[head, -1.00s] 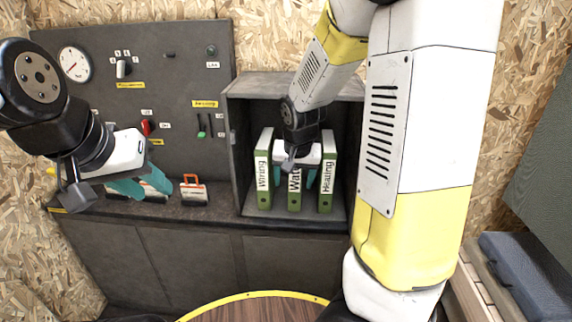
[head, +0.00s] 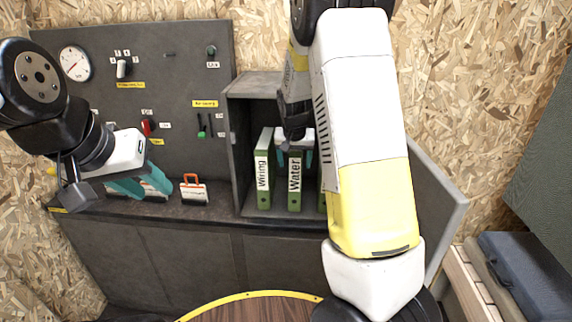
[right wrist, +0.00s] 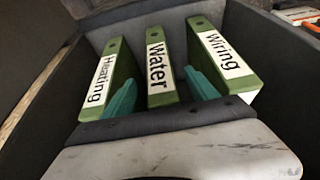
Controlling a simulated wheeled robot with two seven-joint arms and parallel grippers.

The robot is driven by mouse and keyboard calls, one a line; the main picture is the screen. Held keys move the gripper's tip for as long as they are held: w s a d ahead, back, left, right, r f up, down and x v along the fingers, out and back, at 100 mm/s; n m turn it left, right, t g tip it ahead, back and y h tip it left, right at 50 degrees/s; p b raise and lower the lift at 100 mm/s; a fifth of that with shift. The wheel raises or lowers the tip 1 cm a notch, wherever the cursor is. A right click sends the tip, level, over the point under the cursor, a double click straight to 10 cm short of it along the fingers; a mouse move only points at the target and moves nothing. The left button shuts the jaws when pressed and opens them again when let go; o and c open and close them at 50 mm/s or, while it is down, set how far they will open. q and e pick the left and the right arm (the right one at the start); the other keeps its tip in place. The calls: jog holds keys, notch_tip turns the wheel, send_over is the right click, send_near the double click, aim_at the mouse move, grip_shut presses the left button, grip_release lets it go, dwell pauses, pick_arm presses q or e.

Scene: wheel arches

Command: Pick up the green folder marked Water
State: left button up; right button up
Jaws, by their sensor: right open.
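The green Water folder (head: 294,182) stands upright in the open grey cabinet, between the Wiring folder (head: 263,170) and the Heating folder, which my right arm mostly hides in the head view. My right gripper (head: 295,157) is open at the top of the Water folder. In the right wrist view the Water folder (right wrist: 160,72) stands between the two teal fingers (right wrist: 161,93), with Heating (right wrist: 106,82) on the left and Wiring (right wrist: 220,58) on the right. Contact cannot be told. My left gripper (head: 140,184) is open and empty, left of the cabinet, above the counter.
The cabinet's side wall (head: 240,150) and top enclose the folders closely. An orange-handled case (head: 194,190) stands on the counter to the left. A panel (head: 150,70) with a gauge and switches is behind. A round wooden table (head: 260,308) is in front.

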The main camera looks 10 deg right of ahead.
aim_at(295, 167)
jog(key=shift+w+d, duration=0.2)
jog(key=shift+w, duration=0.2)
jog(key=x, duration=0.5)
grip_shut()
